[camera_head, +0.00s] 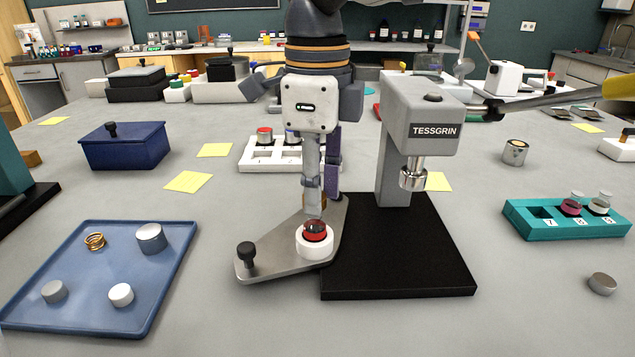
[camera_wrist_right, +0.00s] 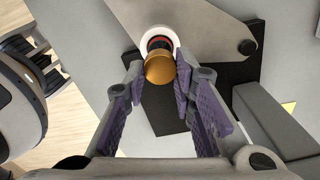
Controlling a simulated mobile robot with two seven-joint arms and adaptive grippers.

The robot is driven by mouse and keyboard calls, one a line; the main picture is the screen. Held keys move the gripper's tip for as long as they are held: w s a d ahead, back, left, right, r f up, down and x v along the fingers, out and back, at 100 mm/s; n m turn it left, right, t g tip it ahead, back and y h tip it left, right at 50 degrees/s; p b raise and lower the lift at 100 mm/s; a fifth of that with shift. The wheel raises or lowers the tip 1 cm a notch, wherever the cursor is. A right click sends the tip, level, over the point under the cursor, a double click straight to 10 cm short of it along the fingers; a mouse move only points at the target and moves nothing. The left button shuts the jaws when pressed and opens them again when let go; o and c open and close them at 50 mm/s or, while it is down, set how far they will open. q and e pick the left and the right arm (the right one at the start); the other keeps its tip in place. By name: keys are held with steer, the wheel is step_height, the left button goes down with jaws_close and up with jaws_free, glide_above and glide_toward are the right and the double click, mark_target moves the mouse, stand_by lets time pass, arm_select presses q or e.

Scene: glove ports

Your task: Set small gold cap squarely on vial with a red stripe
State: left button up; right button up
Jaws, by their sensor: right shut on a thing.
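The small gold cap (camera_wrist_right: 158,68) is between the fingertips of my right gripper (camera_wrist_right: 156,82) in the wrist view. The head view shows only a sliver of it, behind the finger. The right gripper (camera_head: 318,203) points down and is shut on the cap. The red-striped vial (camera_head: 315,231) stands in a white round holder (camera_head: 314,246) on a grey metal plate (camera_head: 275,245). In the wrist view the cap partly covers the vial's top, with red and dark parts showing beyond it. Whether cap and vial touch I cannot tell. My left gripper is not in view.
A grey press (camera_head: 425,115) on a black base (camera_head: 400,270) stands close right of the gripper. A blue tray (camera_head: 75,278) with a copper coil and several caps lies left. A teal rack (camera_head: 540,228) holds vials at right. A white rack (camera_head: 262,160) stands behind.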

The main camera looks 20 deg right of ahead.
steer(key=shift+s+f, duration=0.15)
steer(key=shift+f, duration=0.8)
steer(key=shift+a+f, duration=0.1)
steer(key=shift+f, duration=0.25)
steer(key=o, duration=0.8)
step_height(320, 180, up, 8)
steer(key=shift+f, duration=0.25)
steer(key=shift+s+r, duration=0.1)
steer(key=shift+r, duration=0.35)
